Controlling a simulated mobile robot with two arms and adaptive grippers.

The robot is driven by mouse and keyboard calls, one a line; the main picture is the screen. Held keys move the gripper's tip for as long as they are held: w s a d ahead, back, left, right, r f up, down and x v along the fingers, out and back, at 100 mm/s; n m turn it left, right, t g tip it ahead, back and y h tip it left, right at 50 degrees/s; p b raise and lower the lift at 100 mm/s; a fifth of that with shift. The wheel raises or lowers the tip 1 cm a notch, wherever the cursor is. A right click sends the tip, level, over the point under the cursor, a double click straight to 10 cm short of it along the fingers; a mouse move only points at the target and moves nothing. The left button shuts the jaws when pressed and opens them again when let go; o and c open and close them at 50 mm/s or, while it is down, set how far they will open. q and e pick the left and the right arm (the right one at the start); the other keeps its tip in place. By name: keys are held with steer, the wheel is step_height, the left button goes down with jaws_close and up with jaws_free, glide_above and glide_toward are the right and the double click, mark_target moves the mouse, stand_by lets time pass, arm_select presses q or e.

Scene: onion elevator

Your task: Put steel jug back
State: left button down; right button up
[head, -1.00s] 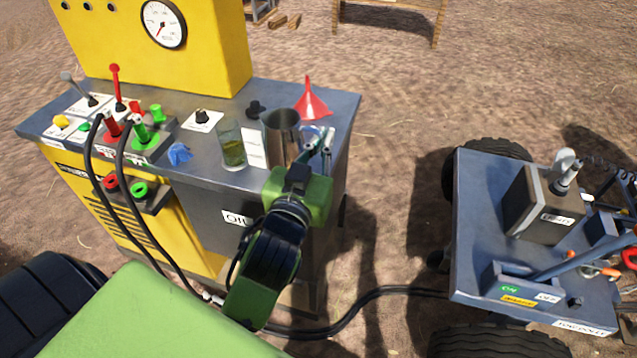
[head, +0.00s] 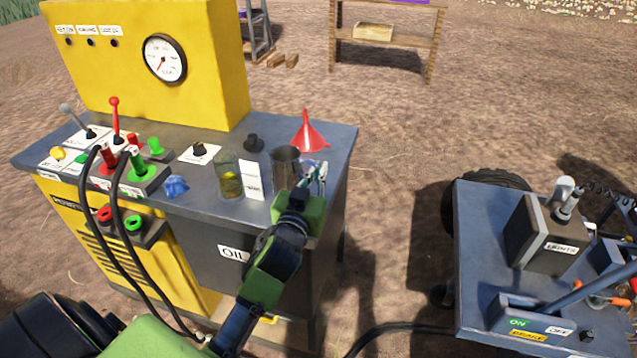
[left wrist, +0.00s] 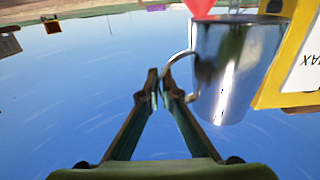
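The steel jug (head: 286,167) is a shiny metal cup with a side handle, upright at the bench's front right corner. It fills the upper right of the left wrist view (left wrist: 232,75). My left gripper (head: 317,178) is beside it on the handle side. In the left wrist view its fingers (left wrist: 160,78) are nearly together, with the jug's handle at the fingertips, so it is shut on the handle. Whether the jug's base touches the bench is hidden. My right gripper is not in view.
A red funnel (head: 308,135) stands behind the jug. A glass jar (head: 230,178) with yellowish liquid, a white label card (head: 251,181) and a black-capped bottle (head: 254,155) stand left of it. A trailer (head: 480,240) is at the right, across open ground.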

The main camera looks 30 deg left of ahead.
arm_select(q)
steer(key=shift+w+a+f, duration=0.1)
steer(key=shift+w, duration=0.05)
step_height(320, 180, down, 3)
steer(key=shift+w+a+f, duration=0.1)
steer(key=shift+w+a, duration=0.05)
steer(key=shift+f, duration=0.2)
steer(key=shift+f, duration=0.15)
steer(key=c, duration=2.3)
jaws_free()
